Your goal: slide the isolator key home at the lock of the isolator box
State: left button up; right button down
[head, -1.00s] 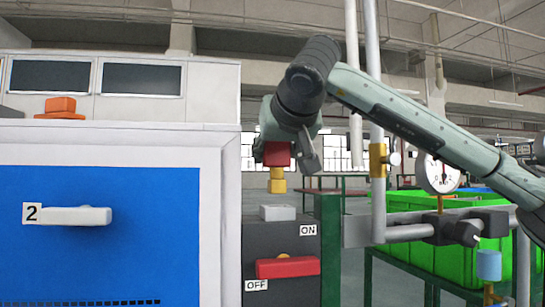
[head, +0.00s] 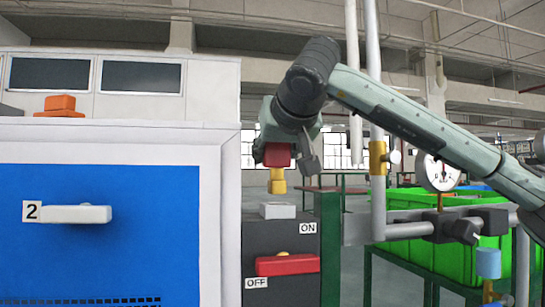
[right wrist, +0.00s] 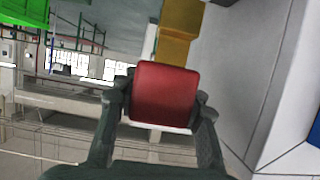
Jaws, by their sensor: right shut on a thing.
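The isolator key (head: 277,154) has a red head and a yellow stem that points down. My right gripper (right wrist: 162,97) is shut on the red head, with one finger on each side. In the head view the key hangs upright above the isolator box (head: 268,238), a dark box with ON and OFF labels and a red handle (head: 287,265) lying level near OFF. The lock (head: 278,211), a light grey block, is on top of the box. A gap shows between stem and lock. In the right wrist view the yellow stem (right wrist: 181,35) runs up behind the head. My left gripper is out of view.
A white cabinet with a blue panel (head: 100,260) and a white handle stands close on the left. A green post (head: 331,245) stands beside the box. Pipes with a gauge (head: 438,174) and green crates (head: 420,250) are at the right.

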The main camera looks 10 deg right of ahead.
aim_at(272, 176)
jog(key=shift+f+b, duration=1.1)
jog(key=shift+f, duration=0.75)
jog(key=c, duration=0.9)
grip_release()
jog(key=v, duration=1.2)
jog(key=shift+r, duration=0.1)
